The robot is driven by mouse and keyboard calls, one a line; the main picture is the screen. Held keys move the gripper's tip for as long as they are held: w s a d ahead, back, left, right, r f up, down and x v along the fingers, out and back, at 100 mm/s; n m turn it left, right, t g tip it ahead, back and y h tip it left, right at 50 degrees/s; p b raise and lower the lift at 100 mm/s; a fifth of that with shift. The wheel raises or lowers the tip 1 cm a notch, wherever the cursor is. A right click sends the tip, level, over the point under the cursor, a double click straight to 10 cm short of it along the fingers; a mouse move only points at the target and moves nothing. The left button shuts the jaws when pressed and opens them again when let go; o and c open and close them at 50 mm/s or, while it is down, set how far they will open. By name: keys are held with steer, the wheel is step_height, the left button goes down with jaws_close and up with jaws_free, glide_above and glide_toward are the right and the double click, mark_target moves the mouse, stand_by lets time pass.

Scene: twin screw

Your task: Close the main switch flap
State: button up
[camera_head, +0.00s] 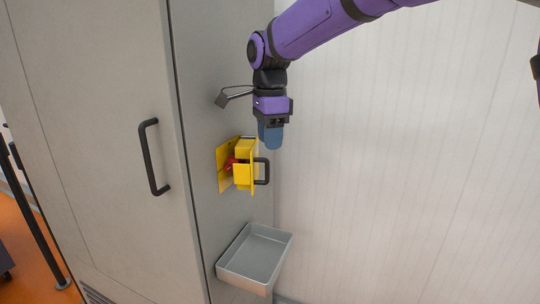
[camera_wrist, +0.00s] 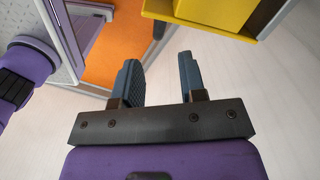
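The yellow main switch unit (camera_head: 224,172) is mounted on the narrow side of the grey cabinet. A red switch part (camera_head: 230,164) shows inside it. Its yellow flap (camera_head: 244,175) stands out from the back plate, with a black handle (camera_head: 264,171) on its right side. My gripper (camera_head: 270,138) points down just above and right of the unit, apart from it. In the wrist view my gripper (camera_wrist: 163,75) has its two blue fingers spread with nothing between them. A yellow part of the unit (camera_wrist: 225,12) shows beyond the fingers at the upper right.
A grey open tray (camera_head: 255,262) is fixed on the cabinet side below the switch unit and looks empty. The cabinet door has a black handle (camera_head: 153,157).

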steer(key=shift+r, duration=2.1)
